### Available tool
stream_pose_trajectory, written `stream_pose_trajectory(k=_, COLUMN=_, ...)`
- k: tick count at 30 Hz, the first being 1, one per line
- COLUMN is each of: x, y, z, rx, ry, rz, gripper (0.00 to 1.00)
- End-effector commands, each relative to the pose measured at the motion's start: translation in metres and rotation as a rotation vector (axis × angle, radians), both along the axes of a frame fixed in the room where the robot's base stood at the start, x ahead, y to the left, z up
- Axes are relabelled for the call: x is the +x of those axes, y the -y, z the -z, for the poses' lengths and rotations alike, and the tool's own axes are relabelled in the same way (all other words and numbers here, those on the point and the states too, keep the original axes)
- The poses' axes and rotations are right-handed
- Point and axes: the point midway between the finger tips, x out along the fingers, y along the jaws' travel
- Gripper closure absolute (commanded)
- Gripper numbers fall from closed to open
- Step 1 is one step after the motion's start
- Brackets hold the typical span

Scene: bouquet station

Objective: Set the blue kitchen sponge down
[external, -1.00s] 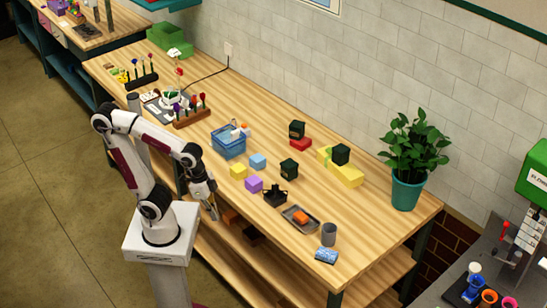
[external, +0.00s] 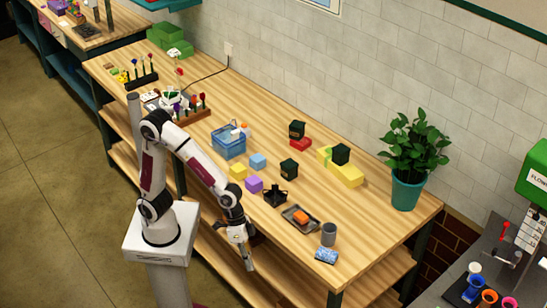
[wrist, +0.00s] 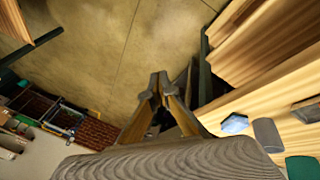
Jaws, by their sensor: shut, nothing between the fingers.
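The blue kitchen sponge (external: 326,255) lies flat on the wooden table near its front right corner, just in front of a grey cup. It also shows in the wrist view (wrist: 234,123), right of the fingers, on the tabletop. My gripper (external: 249,264) hangs off the front side of the table, left of the sponge and apart from it. In the wrist view my gripper (wrist: 159,78) is shut with its fingertips together and nothing between them, over the floor.
The grey cup (external: 329,234) and a dark tray (external: 290,217) with an orange block (external: 301,217) stand by the sponge. A black holder (external: 275,195), coloured cubes and a blue basket (external: 229,145) sit farther left. A potted plant (external: 408,165) stands at the right end.

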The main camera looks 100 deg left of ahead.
Motion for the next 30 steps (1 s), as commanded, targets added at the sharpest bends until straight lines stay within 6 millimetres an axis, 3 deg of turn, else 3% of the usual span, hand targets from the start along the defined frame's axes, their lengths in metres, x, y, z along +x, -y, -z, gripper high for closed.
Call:
stream_pose_trajectory(k=15, x=0.098, y=0.101, z=0.048, rx=-0.176, ry=0.086, rz=-0.257, gripper=1.00)
stream_pose_trajectory(k=24, x=0.153, y=0.141, z=0.082, rx=-0.268, ry=0.162, rz=-0.469, gripper=1.00)
stream_pose_trajectory(k=30, x=0.187, y=0.157, z=0.106, rx=-0.325, ry=0.228, rz=-0.635, gripper=1.00)
